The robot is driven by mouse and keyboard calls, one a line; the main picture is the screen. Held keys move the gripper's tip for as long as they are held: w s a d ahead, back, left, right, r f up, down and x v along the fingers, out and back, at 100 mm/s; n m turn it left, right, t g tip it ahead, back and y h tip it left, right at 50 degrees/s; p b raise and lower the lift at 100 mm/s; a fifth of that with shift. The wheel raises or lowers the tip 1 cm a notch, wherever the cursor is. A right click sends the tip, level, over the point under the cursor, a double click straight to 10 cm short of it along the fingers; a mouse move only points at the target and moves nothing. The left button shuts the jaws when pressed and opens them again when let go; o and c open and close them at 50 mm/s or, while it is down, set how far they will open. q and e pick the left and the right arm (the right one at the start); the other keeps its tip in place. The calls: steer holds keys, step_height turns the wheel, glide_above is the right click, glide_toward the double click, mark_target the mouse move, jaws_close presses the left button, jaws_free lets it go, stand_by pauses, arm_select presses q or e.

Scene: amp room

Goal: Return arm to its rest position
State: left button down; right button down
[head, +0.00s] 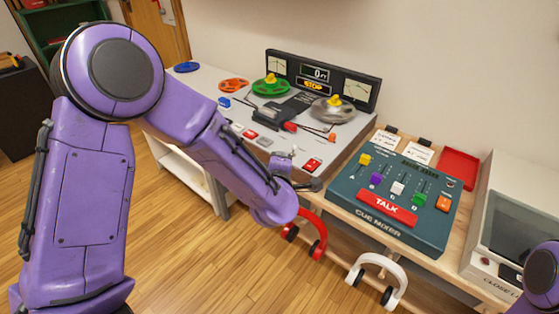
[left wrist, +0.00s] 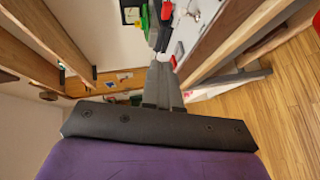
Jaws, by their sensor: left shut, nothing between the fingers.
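My purple left arm comes in from the left of the head view, bends at a high elbow and reaches down to the right. Its small grey gripper (head: 297,183) is near the front right corner of the tape machine (head: 345,138), left of the cue mixer (head: 345,200). I cannot tell from the pictures whether it touches the machine. In the left wrist view the gripper fingers (left wrist: 162,62) are together and hold nothing. Of my right arm only a purple part shows at the lower right edge; its gripper is out of view.
The tape machine carries a green reel (head: 271,88) and a grey reel (head: 333,109). The mixer has colored sliders and a red TALK button (head: 387,208). Red headphones (head: 312,232) and white headphones (head: 378,276) hang below the table front. A red tray (head: 458,167) lies behind the mixer.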

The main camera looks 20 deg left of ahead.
stand_by(0.3)
arm_select(q)
steer(key=s+a+f+m+g+h, duration=0.1)
steer(key=s+f+m+g, duration=0.2)
steer(key=s+f+m, duration=0.55)
steer(key=s+a+f+m+g+h, duration=0.25)
steer(key=s+f, duration=0.35)
steer(key=f, duration=0.6)
steer(key=s+a+f+m+g, duration=0.1)
steer(key=s+f, duration=0.2)
steer(key=s, duration=0.3)
steer(key=s+a+f+g+y, duration=0.1)
steer(key=s+f+g, duration=0.1)
steer(key=s, duration=0.5)
steer(key=s+a+f+m+g, duration=0.1)
steer(key=s+f+g, duration=0.1)
steer(key=s+f, duration=0.3)
steer(key=shift+s+m, duration=0.3)
steer(key=shift+s, duration=0.4)
